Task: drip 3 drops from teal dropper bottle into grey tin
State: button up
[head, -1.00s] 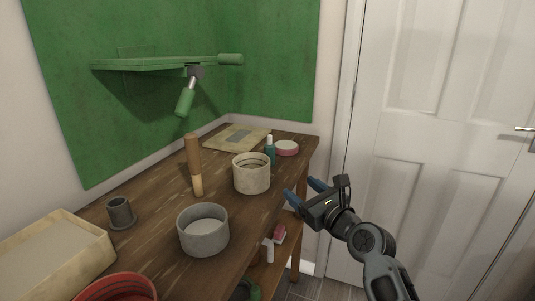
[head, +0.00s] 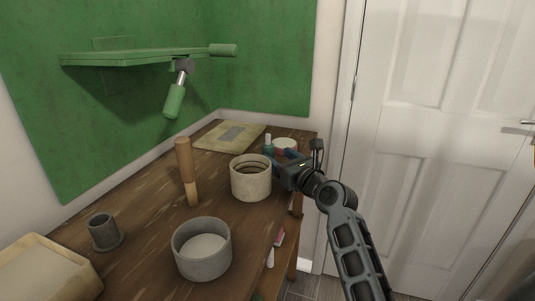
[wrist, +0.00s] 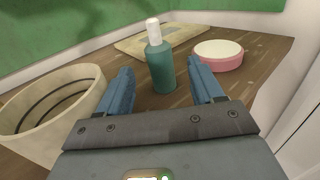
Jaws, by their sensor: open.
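The teal dropper bottle (wrist: 161,70) with a white cap stands upright on the wooden bench. In the wrist view it sits beyond and between the two blue fingers of my gripper (wrist: 161,84), which is open and empty. In the head view my gripper (head: 277,157) is low over the bench's right side, close to the bottle (head: 268,144), whose lower part is hidden. The grey tin (head: 203,263), wide, round and open-topped, stands nearer the front of the bench. Its pale inside shows.
A cream ribbed pot (head: 250,184) stands just left of my gripper. A pink round tin (wrist: 219,61) with a white top is right of the bottle. A wooden peg (head: 186,170), a grey cup (head: 104,234) and a cream box (head: 45,275) are farther left. A green shelf (head: 140,57) hangs above.

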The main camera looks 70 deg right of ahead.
aim_at(271, 152)
jog(key=shift+x, duration=3.05)
jog(key=c, duration=1)
